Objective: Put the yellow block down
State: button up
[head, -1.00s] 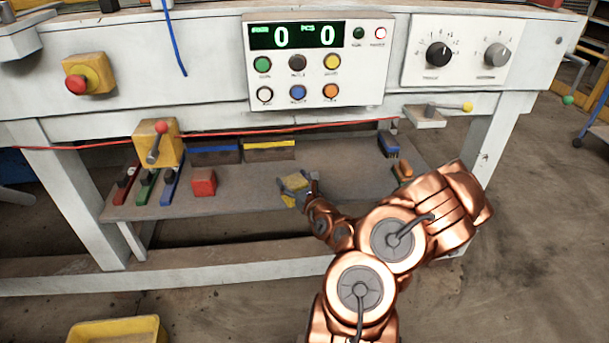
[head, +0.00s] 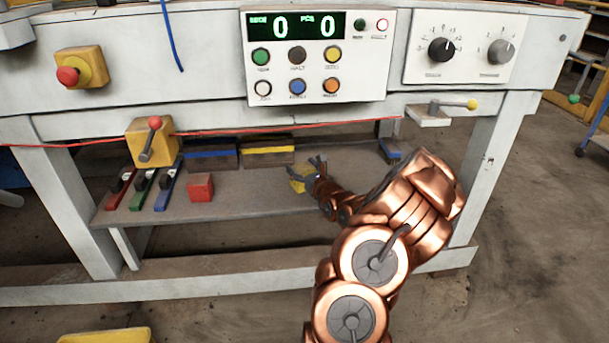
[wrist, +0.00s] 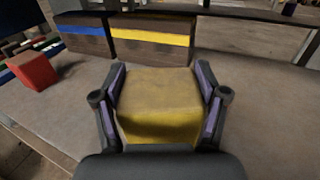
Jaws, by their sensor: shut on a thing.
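The yellow block (wrist: 158,95) sits between the two fingers of my gripper (wrist: 160,100) in the wrist view, with a finger pressed to each side. In the head view the yellow block (head: 299,180) shows partly behind my gripper (head: 309,172), over the lower shelf (head: 250,196). My gripper is shut on it. I cannot tell whether the block's underside touches the shelf. The block is in front of a dark bin with a yellow stripe (wrist: 152,40).
A red block (head: 200,187) stands to the left on the shelf. A dark bin with a blue stripe (head: 210,153) is beside the yellow-striped one. Red, green and blue lever units are at the shelf's left end. The white workbench (head: 200,108) overhangs the shelf.

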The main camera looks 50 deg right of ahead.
jog(key=shift+w+d+f+b, duration=0.1)
jog(key=shift+w+d, duration=0.15)
jog(key=shift+d, duration=0.2)
jog(key=shift+w+d+b, duration=0.1)
jog(key=shift+w+d, duration=0.1)
jog(key=shift+d, duration=0.2)
jog(key=shift+w+d+f+b, duration=0.1)
jog(key=shift+w+d, duration=0.15)
jog(key=shift+d, duration=0.2)
jog(key=shift+w+d+f, duration=0.1)
jog(key=shift+d+f, duration=0.05)
jog(key=shift+f, duration=0.05)
jog(key=shift+f+b, duration=0.9)
jog(key=shift+f, duration=0.65)
jog(key=o, duration=1.3)
jog(key=shift+r, duration=0.1)
